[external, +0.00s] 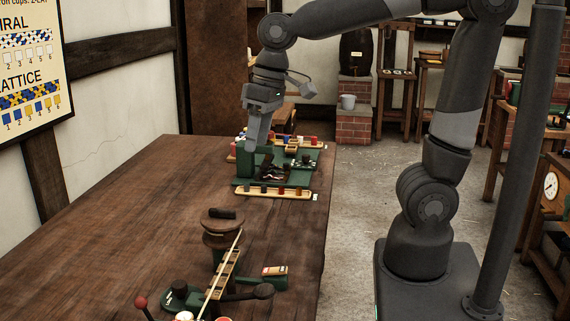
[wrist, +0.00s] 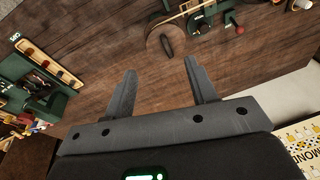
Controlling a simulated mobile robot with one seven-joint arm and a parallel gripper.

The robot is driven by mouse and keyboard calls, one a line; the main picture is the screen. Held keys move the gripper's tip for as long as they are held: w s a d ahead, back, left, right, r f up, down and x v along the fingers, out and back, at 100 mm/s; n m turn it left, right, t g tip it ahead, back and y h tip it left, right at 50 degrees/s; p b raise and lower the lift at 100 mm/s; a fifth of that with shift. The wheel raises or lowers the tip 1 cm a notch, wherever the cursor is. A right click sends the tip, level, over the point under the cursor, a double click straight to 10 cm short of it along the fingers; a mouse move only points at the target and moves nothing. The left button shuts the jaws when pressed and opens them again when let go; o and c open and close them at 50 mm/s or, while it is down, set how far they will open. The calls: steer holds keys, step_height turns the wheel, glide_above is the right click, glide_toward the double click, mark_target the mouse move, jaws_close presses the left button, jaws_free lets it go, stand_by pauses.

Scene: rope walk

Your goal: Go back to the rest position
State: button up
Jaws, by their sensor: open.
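My gripper (external: 256,132) is above the far part of the wooden table, in front of or over the green stand in the external view; its fingers are seen nearly edge-on there. In the wrist view my gripper (wrist: 160,80) shows two dark fingers spread apart with nothing between them. Bare table top lies below the fingers.
A green stand (external: 243,168) with a wooden strip (external: 273,192) is near the table's right edge. A round wooden block (external: 222,230) and a green-based device with a long wooden rail (external: 224,272) stand nearer. The table's left part (external: 120,220) is clear.

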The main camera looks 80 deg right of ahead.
steer(key=s+d+f+n+t+h, duration=0.1)
steer(key=s+d+t, duration=0.2)
steer(key=s, duration=0.9)
steer(key=shift+d+n, duration=0.3)
steer(key=shift+d, duration=0.25)
stand_by(1.9)
